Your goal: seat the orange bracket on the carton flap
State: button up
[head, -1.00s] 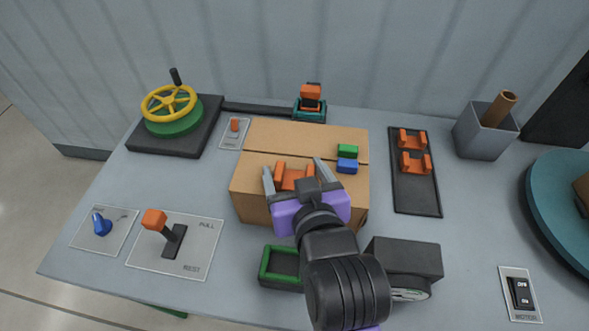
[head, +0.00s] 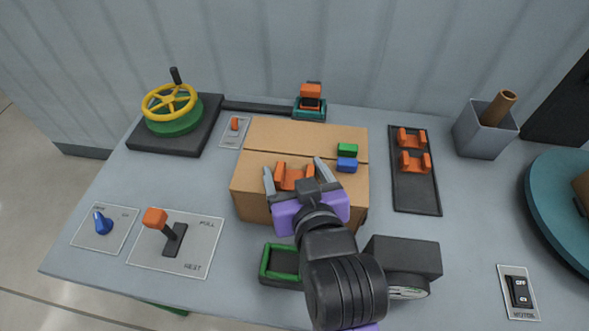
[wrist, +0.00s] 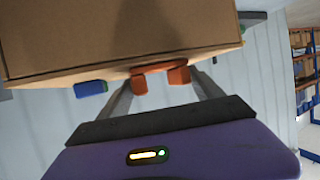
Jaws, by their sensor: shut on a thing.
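The orange bracket (head: 294,177) is between the fingers of my gripper (head: 293,167), over the near top flap of the brown carton (head: 255,187). My gripper is shut on the bracket. In the wrist view the bracket (wrist: 160,68) shows against the carton's edge (wrist: 60,75), between my fingers (wrist: 162,85). Whether the bracket rests fully on the flap or is a little above it, I cannot tell. My wrist hides part of the carton's near side.
A dark rack (head: 415,195) with two orange brackets stands to the right. A green-rimmed tray (head: 264,262) and a dark box (head: 415,255) are close in front.

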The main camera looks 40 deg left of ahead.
jog(key=o, duration=1.4)
jog(key=v, duration=0.8)
jog(key=shift+b, duration=0.3)
jog(key=shift+a, duration=0.1)
